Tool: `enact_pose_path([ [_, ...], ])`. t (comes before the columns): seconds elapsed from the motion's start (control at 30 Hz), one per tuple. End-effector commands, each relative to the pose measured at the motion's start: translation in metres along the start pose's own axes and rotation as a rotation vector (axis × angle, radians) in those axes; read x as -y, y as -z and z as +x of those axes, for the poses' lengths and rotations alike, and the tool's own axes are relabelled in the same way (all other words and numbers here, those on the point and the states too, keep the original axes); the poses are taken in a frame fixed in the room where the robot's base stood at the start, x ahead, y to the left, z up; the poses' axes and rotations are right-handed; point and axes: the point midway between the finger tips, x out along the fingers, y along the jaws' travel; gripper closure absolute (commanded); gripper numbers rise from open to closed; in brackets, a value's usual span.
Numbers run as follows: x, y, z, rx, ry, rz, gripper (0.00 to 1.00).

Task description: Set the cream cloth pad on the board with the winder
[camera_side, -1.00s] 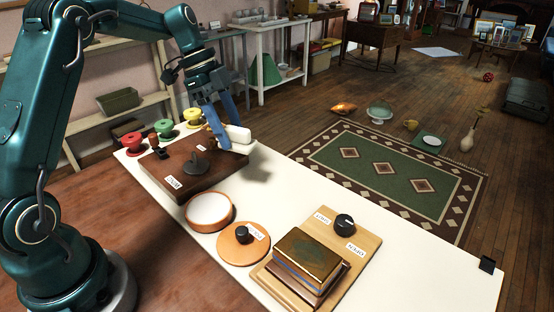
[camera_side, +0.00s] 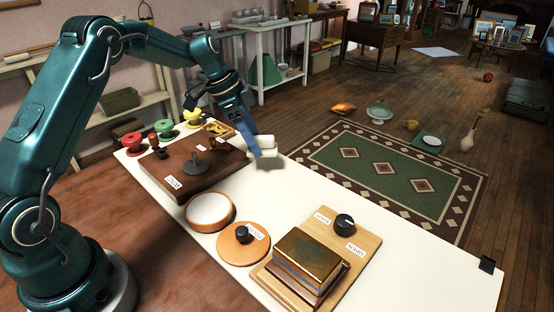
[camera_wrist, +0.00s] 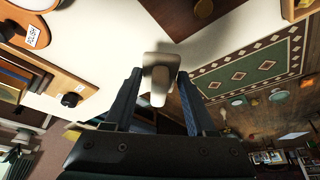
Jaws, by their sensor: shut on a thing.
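My gripper (camera_side: 261,150) is shut on the cream cloth pad (camera_wrist: 158,88), a pale block with a rounded upper part. The pad also shows in the side view (camera_side: 266,163), held above the far edge of the white table, just right of the dark wooden board. That dark board (camera_side: 168,168) carries a grey disc with an upright stem and a small brass-brown piece at its far right; I cannot tell for sure which part is the winder. A light wooden board (camera_side: 367,231) with a black knob (camera_side: 344,221) stands near the front right.
On the white table (camera_side: 410,262) are a round white-topped dish (camera_side: 209,210), an orange disc with a black knob (camera_side: 243,243) and a brass-topped block (camera_side: 307,254). Red, green and yellow spools (camera_side: 162,128) line the back left. The table's right part is mostly clear.

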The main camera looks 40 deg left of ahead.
Motion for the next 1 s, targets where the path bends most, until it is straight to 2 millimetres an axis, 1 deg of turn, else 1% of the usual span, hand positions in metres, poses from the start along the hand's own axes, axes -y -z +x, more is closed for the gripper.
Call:
enact_pose_path([
  [0.1,-0.001,0.003,0.007,0.000,0.000,0.000,1.00],
  [0.17,-0.002,0.000,0.013,0.001,-0.003,-0.001,1.00],
  [0.3,-0.002,-0.008,0.033,0.001,-0.003,-0.001,1.00],
  [0.4,-0.001,-0.011,0.041,0.000,-0.001,-0.001,1.00],
  [0.8,-0.001,-0.013,0.045,0.000,0.000,0.000,1.00],
  [0.83,-0.001,-0.013,0.045,0.000,0.000,0.001,0.36],
  [0.9,-0.001,-0.013,0.044,0.000,0.001,0.001,0.14],
  [1.0,-0.001,-0.013,0.044,0.000,0.001,0.001,0.14],
])
